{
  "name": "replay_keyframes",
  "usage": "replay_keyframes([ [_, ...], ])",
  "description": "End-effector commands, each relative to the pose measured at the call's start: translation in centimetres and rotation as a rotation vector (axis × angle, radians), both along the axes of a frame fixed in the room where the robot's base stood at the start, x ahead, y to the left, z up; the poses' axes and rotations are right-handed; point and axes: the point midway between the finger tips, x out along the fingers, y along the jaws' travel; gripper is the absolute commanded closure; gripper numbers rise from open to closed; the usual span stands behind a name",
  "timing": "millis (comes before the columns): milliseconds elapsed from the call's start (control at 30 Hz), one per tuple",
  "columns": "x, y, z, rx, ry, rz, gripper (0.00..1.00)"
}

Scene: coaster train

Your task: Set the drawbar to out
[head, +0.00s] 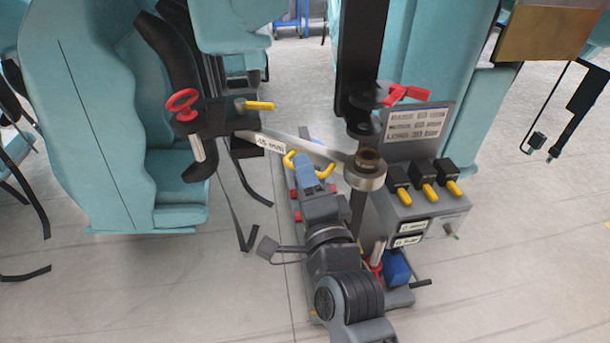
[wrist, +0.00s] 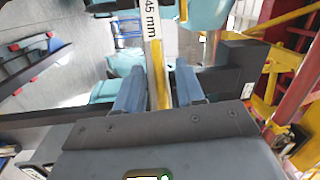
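In the head view, a metal bar (head: 318,148) with a white millimetre label runs from a black bracket (head: 215,112) on the left to a round ring (head: 366,173) on the right. I take this bar to be the drawbar. My gripper (head: 303,160) is at the middle of the bar, and yellow curved pieces show on both sides of it. In the wrist view, my gripper's blue fingers (wrist: 159,92) stand apart, with a yellow strip (wrist: 157,75) between them. A label reading 45 mm (wrist: 151,18) lies beyond the fingertips. I cannot tell whether the fingers touch the strip.
A grey box (head: 422,205) with several yellow-tipped black switches and a sign (head: 418,125) stands right of the ring. A red knob (head: 181,103) and a yellow pin (head: 256,105) are on the bracket. Teal seats (head: 105,130) flank the area. The floor (head: 180,285) at lower left is mostly clear.

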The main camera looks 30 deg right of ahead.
Motion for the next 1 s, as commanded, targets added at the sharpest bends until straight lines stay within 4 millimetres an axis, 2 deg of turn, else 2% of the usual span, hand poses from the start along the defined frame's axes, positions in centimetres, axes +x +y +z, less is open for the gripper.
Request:
replay_keyframes([
  [167, -0.9, 0.4, -0.3, 0.002, 0.001, 0.002, 0.62],
  [600, -6.5, 1.9, -1.0, 0.002, 0.001, 0.003, 0.62],
  [767, -7.4, 2.0, -1.0, 0.000, 0.000, 0.002, 0.62],
  [1000, -7.5, 2.0, -1.0, 0.000, -0.001, 0.001, 0.62],
])
